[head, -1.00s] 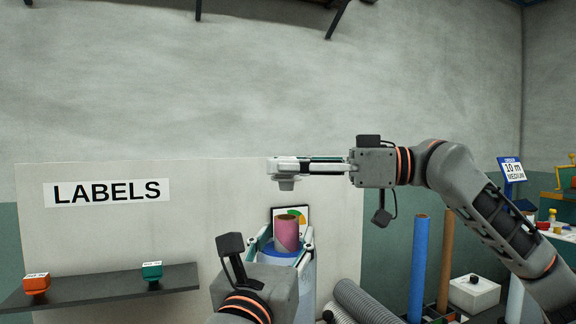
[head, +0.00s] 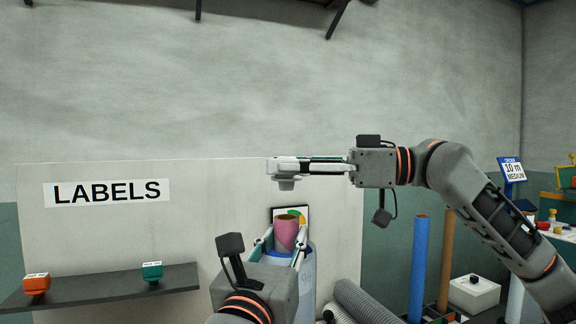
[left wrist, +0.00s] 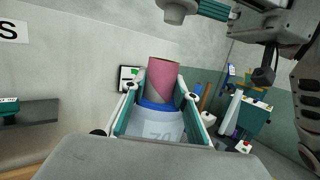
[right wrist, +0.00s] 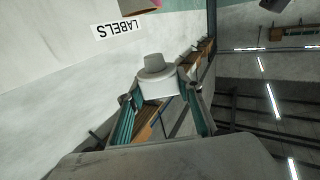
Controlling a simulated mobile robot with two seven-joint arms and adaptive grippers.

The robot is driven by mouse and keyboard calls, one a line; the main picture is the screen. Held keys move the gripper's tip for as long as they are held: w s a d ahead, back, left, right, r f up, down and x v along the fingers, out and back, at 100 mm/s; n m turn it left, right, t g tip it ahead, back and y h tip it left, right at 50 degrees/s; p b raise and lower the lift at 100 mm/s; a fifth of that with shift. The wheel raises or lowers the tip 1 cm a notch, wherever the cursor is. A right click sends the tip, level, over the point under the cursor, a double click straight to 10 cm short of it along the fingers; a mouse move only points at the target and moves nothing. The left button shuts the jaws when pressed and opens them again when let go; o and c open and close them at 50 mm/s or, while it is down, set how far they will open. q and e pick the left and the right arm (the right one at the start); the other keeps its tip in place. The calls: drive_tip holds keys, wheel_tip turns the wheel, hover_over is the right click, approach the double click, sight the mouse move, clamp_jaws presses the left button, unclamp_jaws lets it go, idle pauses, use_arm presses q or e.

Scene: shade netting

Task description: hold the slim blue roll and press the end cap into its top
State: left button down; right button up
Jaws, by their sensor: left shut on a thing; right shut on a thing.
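The roll (head: 286,233) stands upright, with a mauve-pink core rising above a blue band and a pale printed wrap. In the left wrist view the core (left wrist: 162,80) sits between the fingers above the blue band (left wrist: 160,107). My left gripper (head: 285,242) is shut on the roll, one finger each side. My right gripper (head: 276,167) is shut on the pale grey end cap (head: 286,183), above the core with a clear gap between them. In the right wrist view the cap (right wrist: 154,68) shows its round plug.
A pale board with a LABELS sign (head: 107,192) stands behind. A dark shelf (head: 100,288) at left carries an orange and a teal stamp. Grey corrugated pipes (head: 365,302), a tall blue roll (head: 418,268) and a brown tube (head: 446,262) are at right.

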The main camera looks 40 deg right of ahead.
sight(288, 190)
idle(0.5)
drive_tip(key=shift+f, duration=2)
drive_tip(key=shift+f, duration=1.5)
idle(0.3)
drive_tip(key=o, duration=0.9)
drive_tip(key=shift+o, duration=0.4)
drive_tip(key=shift+r, duration=0.1)
drive_tip(key=v, duration=1.2)
